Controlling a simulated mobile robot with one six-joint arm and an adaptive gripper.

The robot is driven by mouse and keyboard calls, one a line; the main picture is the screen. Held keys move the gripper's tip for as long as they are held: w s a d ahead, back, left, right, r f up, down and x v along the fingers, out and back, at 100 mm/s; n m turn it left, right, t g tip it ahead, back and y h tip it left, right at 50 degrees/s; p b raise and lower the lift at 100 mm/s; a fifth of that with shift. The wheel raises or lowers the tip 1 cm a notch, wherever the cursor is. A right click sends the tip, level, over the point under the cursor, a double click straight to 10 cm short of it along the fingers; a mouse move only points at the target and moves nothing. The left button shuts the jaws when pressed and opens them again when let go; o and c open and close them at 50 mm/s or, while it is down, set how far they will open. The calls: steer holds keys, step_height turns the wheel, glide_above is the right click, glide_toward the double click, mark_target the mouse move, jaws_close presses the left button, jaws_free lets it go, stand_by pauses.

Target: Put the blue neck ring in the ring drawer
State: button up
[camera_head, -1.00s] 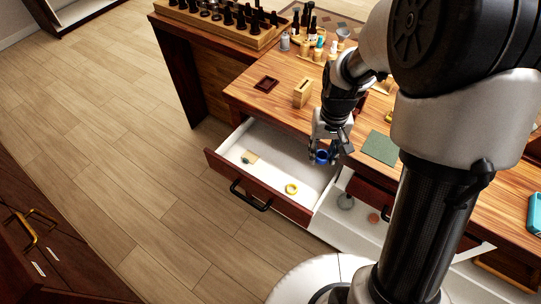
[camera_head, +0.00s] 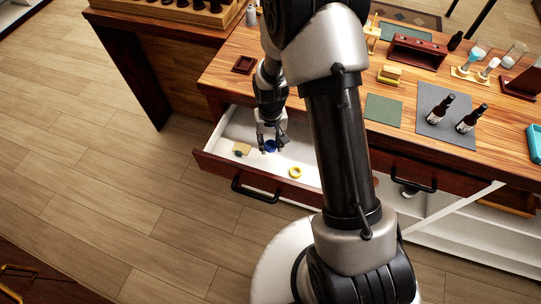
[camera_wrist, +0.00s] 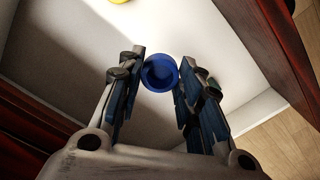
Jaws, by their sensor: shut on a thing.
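The blue neck ring (camera_head: 270,146) is between the fingertips of my gripper (camera_head: 269,143), over the open drawer (camera_head: 316,174). In the wrist view the blue ring (camera_wrist: 160,73) sits between the two fingers of my gripper (camera_wrist: 158,80), which are shut on it. The white drawer floor (camera_wrist: 215,45) lies beneath; the exact height of the ring above it is hard to tell. A yellow ring (camera_head: 295,172) lies in the same drawer, to the right of the blue ring.
A tan piece (camera_head: 242,149) with a small dark item lies at the drawer's left end. The wooden desk top (camera_head: 225,85) stands above and behind the drawer. Two dark bottles (camera_head: 472,119) stand on a grey mat at the right. Bare drawer floor surrounds the yellow ring.

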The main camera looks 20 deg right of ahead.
mark_target(270, 159)
step_height(270, 159, down, 8)
steer(key=shift+w+r+b, duration=0.1)
steer(key=shift+r+b, duration=0.1)
steer(key=shift+b, duration=0.8)
steer(key=shift+r, duration=0.1)
steer(key=o, duration=0.7)
steer(key=shift+f, duration=0.2)
steer(key=o, duration=0.5)
